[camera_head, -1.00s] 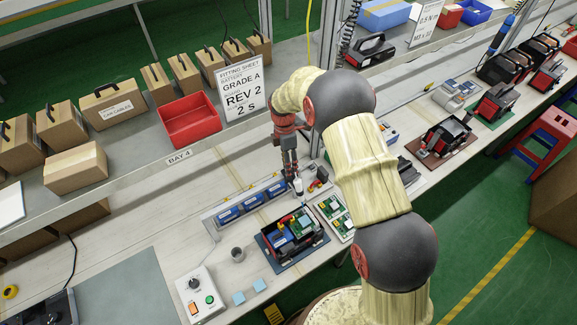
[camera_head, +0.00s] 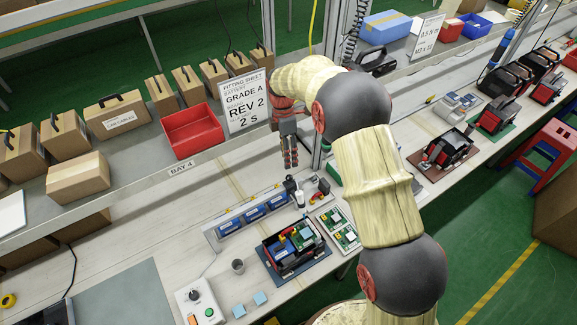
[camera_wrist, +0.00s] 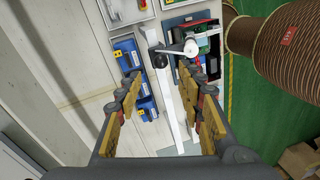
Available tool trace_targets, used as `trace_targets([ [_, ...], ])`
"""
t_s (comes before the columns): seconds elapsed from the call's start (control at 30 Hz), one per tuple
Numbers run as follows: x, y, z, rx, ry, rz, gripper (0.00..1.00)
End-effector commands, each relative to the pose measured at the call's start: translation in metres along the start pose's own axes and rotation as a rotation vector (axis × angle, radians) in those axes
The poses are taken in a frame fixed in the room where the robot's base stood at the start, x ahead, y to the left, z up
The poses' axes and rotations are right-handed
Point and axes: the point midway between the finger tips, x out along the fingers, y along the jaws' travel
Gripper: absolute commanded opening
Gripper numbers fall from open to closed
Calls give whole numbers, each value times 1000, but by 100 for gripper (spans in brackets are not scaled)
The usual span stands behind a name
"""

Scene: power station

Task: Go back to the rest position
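My gripper (camera_head: 290,162) hangs above the bench, fingers pointing down, over the far side of the work area. In the wrist view its two fingers (camera_wrist: 161,82) stand apart with nothing gripped between them. Below are a tray of blue battery cells (camera_head: 254,214), also in the wrist view (camera_wrist: 135,80), and an open black unit with a green board (camera_head: 292,246).
A shelf with cardboard boxes (camera_head: 118,114), a red bin (camera_head: 192,130) and a fitting sheet (camera_head: 245,100) is behind, close to my gripper. A control box (camera_head: 200,303) and a grey cup (camera_head: 238,266) stand in front.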

Motion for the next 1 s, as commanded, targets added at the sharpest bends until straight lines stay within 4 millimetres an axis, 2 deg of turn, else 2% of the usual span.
trace_targets([
  [0.2,-14,0,0,0,0,-2,38],
  [0.77,-15,0,0,12,0,-2,38],
  [0.87,-15,0,0,76,0,2,38],
  [1.0,-10,2,0,261,2,14,38],
])
